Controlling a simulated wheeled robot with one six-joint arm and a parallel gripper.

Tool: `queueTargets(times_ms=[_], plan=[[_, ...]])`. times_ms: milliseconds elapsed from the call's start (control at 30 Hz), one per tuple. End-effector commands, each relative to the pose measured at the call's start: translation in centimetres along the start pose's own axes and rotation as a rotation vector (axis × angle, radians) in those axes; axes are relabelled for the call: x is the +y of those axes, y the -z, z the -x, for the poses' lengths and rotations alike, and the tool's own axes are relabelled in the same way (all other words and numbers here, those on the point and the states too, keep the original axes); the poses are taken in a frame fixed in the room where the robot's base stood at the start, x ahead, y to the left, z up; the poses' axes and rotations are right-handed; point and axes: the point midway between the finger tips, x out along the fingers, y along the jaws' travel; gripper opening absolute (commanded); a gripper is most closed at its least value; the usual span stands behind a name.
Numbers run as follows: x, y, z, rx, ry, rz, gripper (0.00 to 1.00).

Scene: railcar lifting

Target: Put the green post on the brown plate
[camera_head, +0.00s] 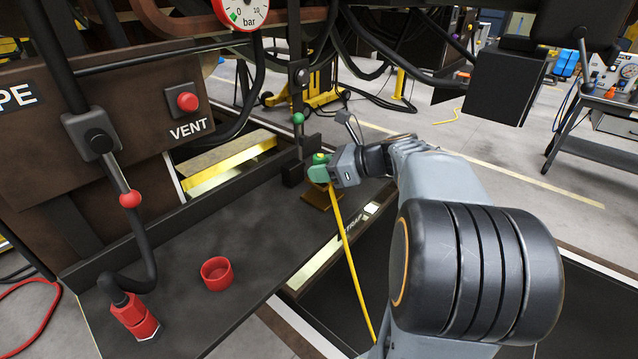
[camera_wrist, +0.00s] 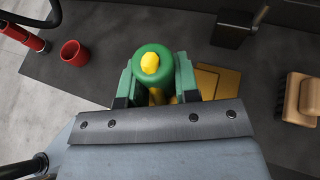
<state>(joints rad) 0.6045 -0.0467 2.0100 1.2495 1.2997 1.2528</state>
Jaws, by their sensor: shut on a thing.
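The green post (camera_wrist: 153,66) has a yellow top and stands between the green fingers of my gripper (camera_wrist: 155,80) in the wrist view. My gripper (camera_head: 320,172) is shut on it. In the head view the post's yellow-and-green top (camera_head: 320,157) shows just above the fingers. The brown plate (camera_wrist: 222,80) lies on the dark deck, right of the post in the wrist view and partly hidden by my gripper. In the head view the plate (camera_head: 317,199) shows just below the gripper. The post's lower end is hidden, so I cannot tell its exact height above the plate.
A red cup (camera_head: 217,273) and a red hose fitting (camera_head: 134,315) are on the deck (camera_head: 190,255) at left. A dark bracket (camera_wrist: 232,29) stands behind the plate; a tan block (camera_wrist: 300,97) is at right. Hoses and a green-knobbed lever (camera_head: 298,119) hang close behind my gripper.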

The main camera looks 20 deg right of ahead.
Motion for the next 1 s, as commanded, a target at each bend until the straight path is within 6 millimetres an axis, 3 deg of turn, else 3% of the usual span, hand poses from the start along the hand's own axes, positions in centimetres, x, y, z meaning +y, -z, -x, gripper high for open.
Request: queueTargets(times_ms=[100, 400, 733, 1000], plan=[[-2.7, 0.9, -1.6, 0.000, -0.005, -0.003, 0.00], [-5.8, 4.3, -4.1, -0.001, 0.001, -0.001, 0.00], [-6.9, 5.5, -4.9, 0.000, 0.003, -0.001, 0.00], [-6.9, 8.2, -6.1, -0.001, 0.003, 0.000, 0.00]])
